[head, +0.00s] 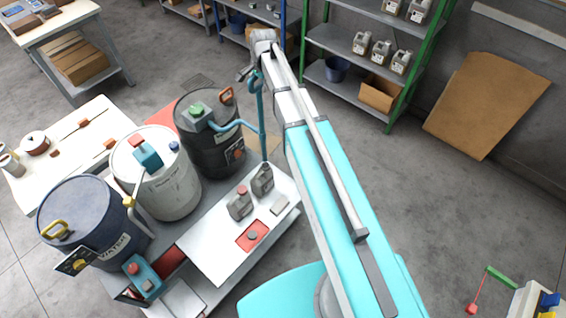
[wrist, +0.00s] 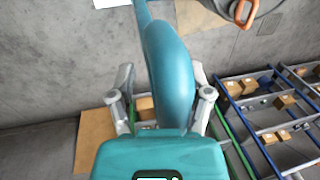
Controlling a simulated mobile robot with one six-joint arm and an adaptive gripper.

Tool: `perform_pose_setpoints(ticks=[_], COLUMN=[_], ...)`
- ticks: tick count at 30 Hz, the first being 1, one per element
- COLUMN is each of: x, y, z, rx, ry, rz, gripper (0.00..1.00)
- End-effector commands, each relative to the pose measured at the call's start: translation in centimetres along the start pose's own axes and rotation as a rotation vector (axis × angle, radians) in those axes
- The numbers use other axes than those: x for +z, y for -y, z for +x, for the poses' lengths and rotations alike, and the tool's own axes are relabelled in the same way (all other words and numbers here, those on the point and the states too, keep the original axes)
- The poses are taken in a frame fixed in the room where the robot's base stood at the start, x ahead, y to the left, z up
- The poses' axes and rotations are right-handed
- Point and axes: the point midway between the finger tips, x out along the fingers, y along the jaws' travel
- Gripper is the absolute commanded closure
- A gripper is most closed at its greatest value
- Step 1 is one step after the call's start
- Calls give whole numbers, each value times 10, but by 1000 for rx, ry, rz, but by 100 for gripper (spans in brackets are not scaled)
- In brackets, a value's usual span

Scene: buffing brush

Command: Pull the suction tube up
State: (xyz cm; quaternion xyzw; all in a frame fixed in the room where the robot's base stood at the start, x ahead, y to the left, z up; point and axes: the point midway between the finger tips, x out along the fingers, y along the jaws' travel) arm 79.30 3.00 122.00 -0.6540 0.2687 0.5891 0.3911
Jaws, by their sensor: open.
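The suction tube is a teal pipe (head: 261,110) standing upright beside the black drum (head: 207,150), with a hooked top. My gripper (head: 251,68) is at the tube's hooked top. In the wrist view a teal curved piece (wrist: 170,75), which looks like the tube's top, lies between the two grey fingers of my gripper (wrist: 163,95). The fingers are apart, one on each side, and do not look closed on it.
A white drum (head: 165,190) and a blue drum (head: 85,215) stand left of the black one. Grey bottles (head: 240,203) stand on a white cart top (head: 215,250) in front.

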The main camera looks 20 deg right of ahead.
Motion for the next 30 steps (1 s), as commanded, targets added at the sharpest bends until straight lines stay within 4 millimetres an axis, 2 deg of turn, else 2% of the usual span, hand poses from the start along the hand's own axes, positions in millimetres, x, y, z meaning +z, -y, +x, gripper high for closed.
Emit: perform_pose_setpoints(ticks=[1,30], x=[0,0], y=[-2,-18], z=[9,88], rx=[0,1], ry=[0,0], rz=[0,0], gripper=[35,35])
